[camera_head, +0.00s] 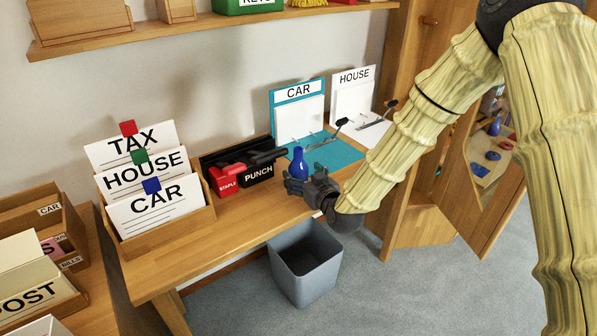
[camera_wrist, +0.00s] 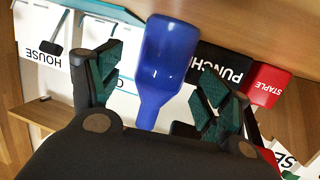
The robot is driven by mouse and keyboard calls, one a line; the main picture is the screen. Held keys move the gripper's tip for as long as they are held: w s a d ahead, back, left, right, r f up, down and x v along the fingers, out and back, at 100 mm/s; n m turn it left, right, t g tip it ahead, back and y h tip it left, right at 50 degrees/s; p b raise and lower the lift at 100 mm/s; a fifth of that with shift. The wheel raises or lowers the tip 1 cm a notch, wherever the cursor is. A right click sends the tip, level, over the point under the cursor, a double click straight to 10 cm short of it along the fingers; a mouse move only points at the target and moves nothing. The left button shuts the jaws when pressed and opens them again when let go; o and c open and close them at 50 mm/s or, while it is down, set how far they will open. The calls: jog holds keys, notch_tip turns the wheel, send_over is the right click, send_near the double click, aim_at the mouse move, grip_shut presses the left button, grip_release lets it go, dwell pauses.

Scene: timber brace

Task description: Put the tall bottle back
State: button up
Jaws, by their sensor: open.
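The tall blue bottle (camera_head: 298,163) stands upright on the wooden desk, in front of the blue board marked CAR. My gripper (camera_head: 303,186) is low at the desk's front edge, close to the bottle. In the wrist view, which looks upside down, the bottle (camera_wrist: 168,62) lies between my two dark green-padded fingers. The fingers are spread, with a visible gap to the bottle on the right side. The bottle's lower part is partly hidden by my gripper in the head view.
A red stapler (camera_head: 228,178) and black punch (camera_head: 259,172) stand left of the bottle. A file box (camera_head: 160,238) holds labelled cards. A grey bin (camera_head: 305,262) is on the floor.

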aim_at(298, 171)
jog(key=shift+x, duration=1.65)
jog(key=c, duration=1.3)
jog(key=shift+r, duration=0.1)
jog(key=shift+c, duration=0.2)
